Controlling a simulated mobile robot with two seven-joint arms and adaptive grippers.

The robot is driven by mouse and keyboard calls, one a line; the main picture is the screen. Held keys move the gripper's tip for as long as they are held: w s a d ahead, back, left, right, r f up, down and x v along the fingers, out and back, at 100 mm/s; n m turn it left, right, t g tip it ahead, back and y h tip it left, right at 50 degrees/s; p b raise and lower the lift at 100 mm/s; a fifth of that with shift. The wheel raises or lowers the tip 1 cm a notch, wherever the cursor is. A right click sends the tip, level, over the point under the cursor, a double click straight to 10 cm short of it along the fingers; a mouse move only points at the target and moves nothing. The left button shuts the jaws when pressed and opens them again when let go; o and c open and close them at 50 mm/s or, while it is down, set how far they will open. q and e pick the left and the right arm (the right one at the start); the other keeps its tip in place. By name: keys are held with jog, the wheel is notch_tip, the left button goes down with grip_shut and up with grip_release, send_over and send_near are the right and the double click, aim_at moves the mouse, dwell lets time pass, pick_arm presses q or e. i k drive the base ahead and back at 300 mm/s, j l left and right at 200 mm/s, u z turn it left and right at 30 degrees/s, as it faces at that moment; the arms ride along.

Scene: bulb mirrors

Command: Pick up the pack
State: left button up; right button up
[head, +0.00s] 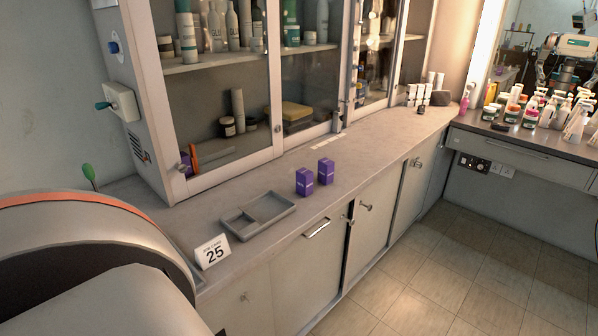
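Two small purple packs stand upright on the grey counter, close together but apart. The left pack (305,181) is nearer the tray, and the right pack (326,170) is a little farther back. Each has pale print too small to read. Part of another purple item (186,163) shows behind the cabinet glass at the lower left. I cannot tell which one the task means. Neither of my grippers is in view. A large part of my own body fills the lower left.
A grey divided tray (277,213) and a white card marked 25 (213,251) are on the counter (370,160). The glass-fronted cabinet (222,165) rises behind. Several bottles crowd the right-hand counter under a mirror (545,50). Counter around the packs is clear.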

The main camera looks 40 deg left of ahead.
aim_at(304, 177)
jog(key=i+l+u, duration=0.1)
jog(key=i+u, duration=0.35)
jog(key=i+l+u, duration=0.35)
jog(key=i+u, duration=0.15)
jog(key=i+l+u, duration=0.3)
jog(key=u, duration=0.15)
jog(key=i+l+u, duration=0.45)
jog(key=k+l, duration=0.05)
